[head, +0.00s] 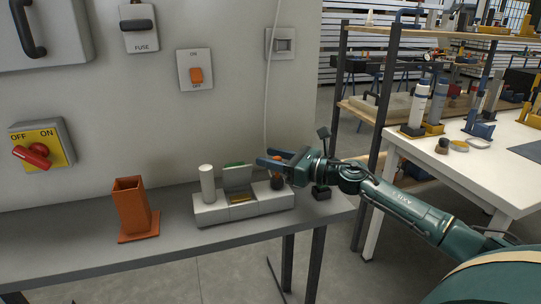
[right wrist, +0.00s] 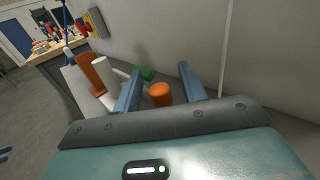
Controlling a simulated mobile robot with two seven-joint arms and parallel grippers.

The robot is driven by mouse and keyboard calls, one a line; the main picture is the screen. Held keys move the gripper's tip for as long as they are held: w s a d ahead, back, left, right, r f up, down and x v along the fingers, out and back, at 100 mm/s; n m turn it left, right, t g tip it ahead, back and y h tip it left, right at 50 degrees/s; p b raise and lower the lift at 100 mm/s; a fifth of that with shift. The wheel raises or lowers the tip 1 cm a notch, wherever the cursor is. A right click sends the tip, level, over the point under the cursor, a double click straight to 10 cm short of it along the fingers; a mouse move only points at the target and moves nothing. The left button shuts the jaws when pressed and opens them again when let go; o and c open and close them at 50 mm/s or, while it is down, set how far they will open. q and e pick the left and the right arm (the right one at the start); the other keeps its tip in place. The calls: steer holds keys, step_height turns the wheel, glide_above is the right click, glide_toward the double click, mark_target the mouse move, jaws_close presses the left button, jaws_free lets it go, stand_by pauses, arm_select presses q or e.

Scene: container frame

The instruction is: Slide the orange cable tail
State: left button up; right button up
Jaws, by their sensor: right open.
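An orange cylindrical piece (right wrist: 161,94) lies between the two blue fingers of my right gripper (right wrist: 160,78) in the right wrist view, with a gap on each side. In the head view my right gripper (head: 268,157) is open above the right end of a grey block fixture (head: 210,215). A small orange piece (head: 277,180) shows just below the fingers there, partly hidden by the gripper. I cannot tell whether the orange piece is a cable's end. A thin pale cable (head: 269,80) hangs down the wall behind the gripper.
Wall switches (head: 195,70) are above. A white table (head: 490,160) is at right.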

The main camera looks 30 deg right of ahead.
steer(key=shift+w+a, duration=0.2)
steer(key=shift+w, duration=0.1)
jaws_close()
stand_by(0.4)
